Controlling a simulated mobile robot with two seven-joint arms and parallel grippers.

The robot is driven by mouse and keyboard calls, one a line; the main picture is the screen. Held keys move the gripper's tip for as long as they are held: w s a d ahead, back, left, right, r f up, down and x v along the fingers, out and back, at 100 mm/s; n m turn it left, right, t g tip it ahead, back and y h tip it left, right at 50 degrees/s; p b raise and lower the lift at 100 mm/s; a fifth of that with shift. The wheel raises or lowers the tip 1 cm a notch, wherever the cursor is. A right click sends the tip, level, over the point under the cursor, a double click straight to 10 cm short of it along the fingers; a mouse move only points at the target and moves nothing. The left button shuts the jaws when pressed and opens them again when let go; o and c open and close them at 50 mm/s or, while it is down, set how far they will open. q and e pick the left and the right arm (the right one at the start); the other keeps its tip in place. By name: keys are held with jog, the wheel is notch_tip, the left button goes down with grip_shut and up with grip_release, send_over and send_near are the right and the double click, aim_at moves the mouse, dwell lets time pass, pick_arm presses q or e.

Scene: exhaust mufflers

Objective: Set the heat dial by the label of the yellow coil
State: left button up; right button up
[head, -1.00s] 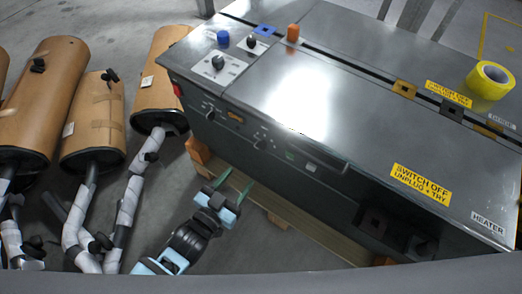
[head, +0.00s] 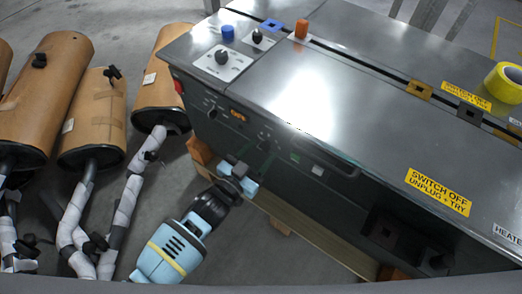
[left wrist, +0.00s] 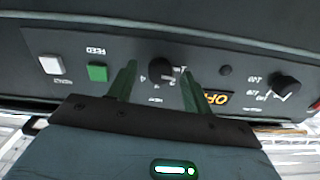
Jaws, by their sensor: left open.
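The heat dial (left wrist: 162,71) is a black knob on the dark front panel, with small marks around it and HEAT printed by it, upside down in the left wrist view. My left gripper (left wrist: 158,76) is open, its green fingers on either side of the dial; I cannot tell whether they touch it. In the head view the left gripper (head: 250,168) is close to the panel front. The yellow coil (head: 505,83) lies on the machine top at the far right. A small white label (head: 515,122) beside it is cut off and unreadable. My right gripper is not in view.
A second black knob (left wrist: 285,85), a green FEED button (left wrist: 97,72) and a white button (left wrist: 52,65) share the panel. An orange display (left wrist: 217,98) sits near the dial. Wrapped mufflers (head: 92,120) stand at the left. Wooden beams (head: 310,235) lie under the machine.

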pick_arm(q)
jog(key=shift+w+d, duration=0.35)
jog(key=shift+w, duration=0.05)
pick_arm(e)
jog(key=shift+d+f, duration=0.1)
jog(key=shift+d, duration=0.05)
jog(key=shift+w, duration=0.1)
pick_arm(q)
jog(key=c, duration=1)
jog(key=shift+o, duration=0.2)
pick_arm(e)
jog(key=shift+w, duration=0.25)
